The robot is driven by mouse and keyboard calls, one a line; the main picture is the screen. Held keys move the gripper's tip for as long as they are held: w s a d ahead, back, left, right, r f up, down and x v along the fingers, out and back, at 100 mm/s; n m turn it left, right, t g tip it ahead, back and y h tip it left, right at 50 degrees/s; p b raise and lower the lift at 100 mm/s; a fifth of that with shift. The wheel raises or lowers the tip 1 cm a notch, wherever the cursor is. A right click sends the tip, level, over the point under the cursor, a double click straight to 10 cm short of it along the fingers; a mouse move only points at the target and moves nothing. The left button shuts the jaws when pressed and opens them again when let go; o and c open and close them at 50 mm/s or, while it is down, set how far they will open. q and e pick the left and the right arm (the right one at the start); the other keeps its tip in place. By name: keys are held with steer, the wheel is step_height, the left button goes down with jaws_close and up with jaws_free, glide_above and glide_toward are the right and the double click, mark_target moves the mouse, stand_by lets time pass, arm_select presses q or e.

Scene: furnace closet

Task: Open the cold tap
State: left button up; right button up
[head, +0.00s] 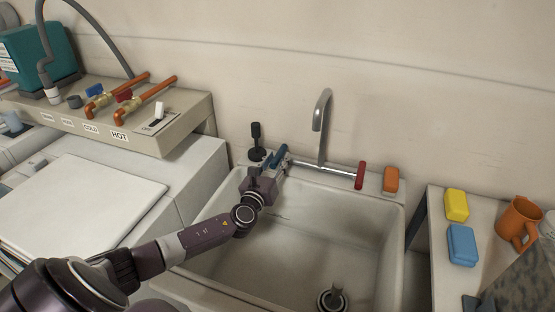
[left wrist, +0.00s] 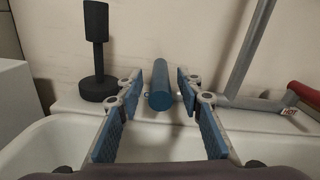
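The tap (head: 322,125) rises from the back of a white sink. Its red handle (head: 359,175) is at the right end of the crossbar. Its blue handle (left wrist: 160,88), on the cold side, appears in the left wrist view as a blue cylinder, end on. My left gripper (head: 275,166) reaches over the sink to the left end of the tap. Its blue-padded fingers are open, one on each side of the blue handle, with a visible gap on both sides. In the head view the gripper partly hides this handle. My right gripper is not in view.
A black plunger-like object (head: 257,143) stands on the rim left of my gripper. An orange sponge (head: 391,179) is right of the red handle. The sink basin (head: 300,235) is open below. Pipes with valves labelled COLD and HOT (head: 119,135) lie on the left shelf.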

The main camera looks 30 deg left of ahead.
arm_select(q)
steer(key=shift+w, duration=0.15)
jaws_close()
stand_by(0.4)
